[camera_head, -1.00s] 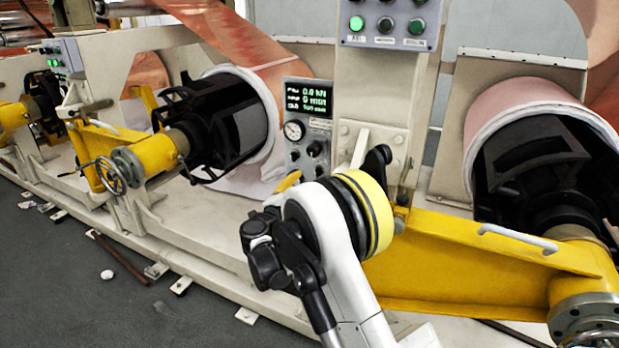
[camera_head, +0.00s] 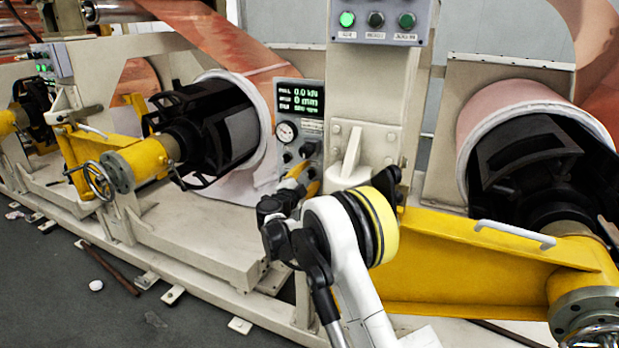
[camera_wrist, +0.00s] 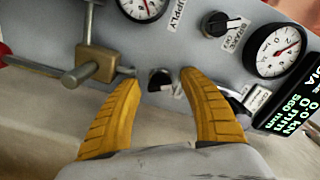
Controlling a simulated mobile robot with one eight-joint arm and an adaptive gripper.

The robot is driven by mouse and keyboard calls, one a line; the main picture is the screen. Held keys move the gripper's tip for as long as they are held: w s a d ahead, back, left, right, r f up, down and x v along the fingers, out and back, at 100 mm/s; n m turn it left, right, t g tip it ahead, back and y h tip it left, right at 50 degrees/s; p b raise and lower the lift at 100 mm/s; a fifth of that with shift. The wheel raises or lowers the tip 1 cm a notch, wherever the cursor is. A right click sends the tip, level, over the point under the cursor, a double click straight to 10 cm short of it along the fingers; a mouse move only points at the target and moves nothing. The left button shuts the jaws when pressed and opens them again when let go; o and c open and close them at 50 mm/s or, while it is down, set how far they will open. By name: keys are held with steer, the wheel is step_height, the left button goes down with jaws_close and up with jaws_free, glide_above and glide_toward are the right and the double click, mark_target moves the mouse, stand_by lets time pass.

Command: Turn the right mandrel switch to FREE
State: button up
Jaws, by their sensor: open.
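A grey control panel (camera_head: 312,118) stands left of the cream column in the head view. In the wrist view, a small black rotary switch (camera_wrist: 160,79) sits low on this panel (camera_wrist: 150,42). My gripper (camera_wrist: 160,77) is open, with one yellow fingertip on each side of that switch. Contact cannot be told. A small label beside the switch is too blurred to read, so its setting and mandrel are unclear. In the head view, the yellow fingers of my gripper (camera_head: 304,178) are at the panel's lower part, and the switch is hidden.
A black knob (camera_wrist: 221,24) labelled BRAKE, a gauge (camera_wrist: 275,50) and a lit display (camera_wrist: 291,107) are on the panel to the right. A brass valve (camera_wrist: 95,66) projects at left. A yellow arm (camera_head: 470,265) and a copper roll (camera_head: 510,110) stand at right.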

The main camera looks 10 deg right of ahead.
steer(key=shift+c, duration=0.2)
jaws_close()
